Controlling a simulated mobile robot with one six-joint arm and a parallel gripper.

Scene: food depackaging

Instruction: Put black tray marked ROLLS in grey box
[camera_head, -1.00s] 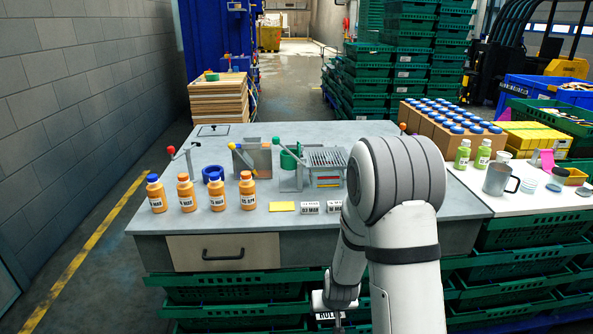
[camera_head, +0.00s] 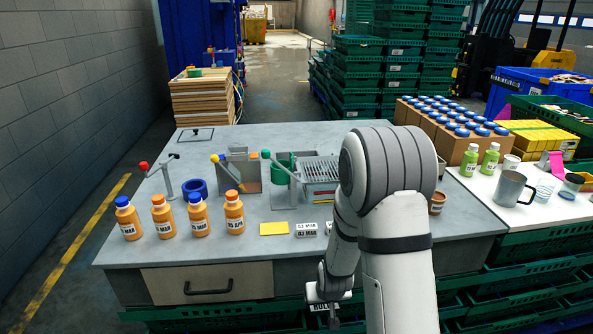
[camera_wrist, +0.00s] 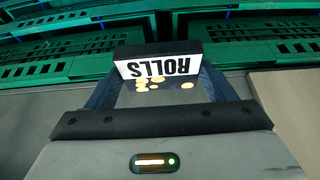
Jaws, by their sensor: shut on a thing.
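The black tray marked ROLLS (camera_wrist: 158,50) shows in the wrist view, with its white label upside down. My gripper (camera_wrist: 158,92) is shut on it, with the fingers on either side. In the head view my gripper (camera_head: 331,312) hangs low in front of the workbench, near the bottom edge. Part of the tray's label (camera_head: 320,307) shows there; the rest of the tray is mostly hidden by my gripper or out of frame. I cannot pick out a grey box for certain in either view.
The grey workbench (camera_head: 130,246) carries orange bottles (camera_head: 163,217), hand-operated devices and a yellow card (camera_head: 274,228). Green crates (camera_head: 215,316) stand below it, close to my gripper. A white table (camera_head: 486,190) stands at right. A floor aisle (camera_head: 275,90) runs behind.

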